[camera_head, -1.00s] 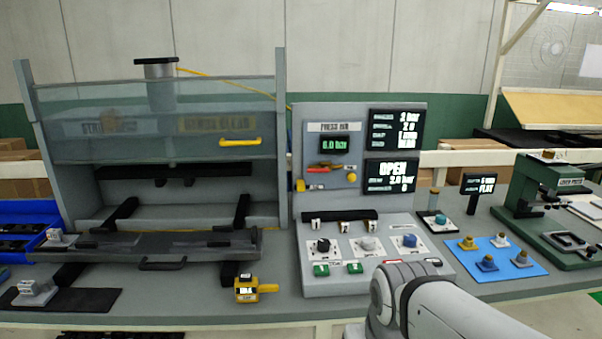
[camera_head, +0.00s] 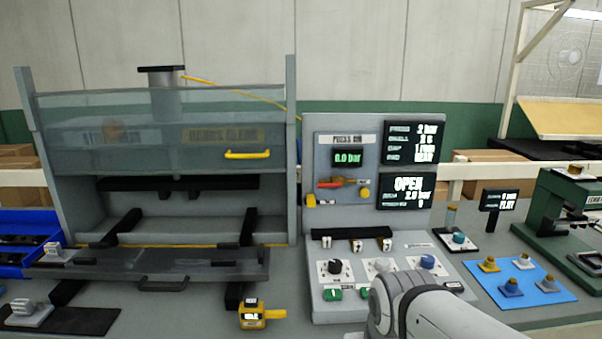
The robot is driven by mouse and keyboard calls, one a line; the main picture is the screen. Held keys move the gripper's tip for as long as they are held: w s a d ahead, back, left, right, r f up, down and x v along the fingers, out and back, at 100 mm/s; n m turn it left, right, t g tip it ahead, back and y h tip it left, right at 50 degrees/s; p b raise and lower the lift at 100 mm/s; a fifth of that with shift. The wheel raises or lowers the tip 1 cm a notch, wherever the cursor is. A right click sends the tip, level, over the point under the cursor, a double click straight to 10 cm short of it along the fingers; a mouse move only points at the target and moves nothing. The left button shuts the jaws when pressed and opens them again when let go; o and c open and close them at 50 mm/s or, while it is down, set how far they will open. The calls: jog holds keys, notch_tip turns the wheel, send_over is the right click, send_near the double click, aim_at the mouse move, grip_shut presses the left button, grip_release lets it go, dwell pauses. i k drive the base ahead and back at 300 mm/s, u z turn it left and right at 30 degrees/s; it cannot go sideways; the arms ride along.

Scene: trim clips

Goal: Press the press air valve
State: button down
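The press air panel (camera_head: 318,200) stands upright at the centre, with a small gauge display (camera_head: 348,157) reading 0.0 bar. Below the gauge is the press air valve (camera_head: 343,183), with a red lever lying roughly level across a brass body and yellow parts at both ends. Part of my arm shows at the bottom, in front of the control console's right side. My gripper is not in view.
The sloped console (camera_head: 330,262) carries knobs and green buttons. The press (camera_head: 165,215) with a clear guard and yellow handle (camera_head: 248,154) stands left. A yellow tool (camera_head: 252,315) lies in front. A blue mat (camera_head: 520,283) and green lever press (camera_head: 565,210) are right.

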aim_at(337, 183)
jog(key=u, duration=0.1)
jog(key=i, duration=0.9)
jog(key=z, duration=0.2)
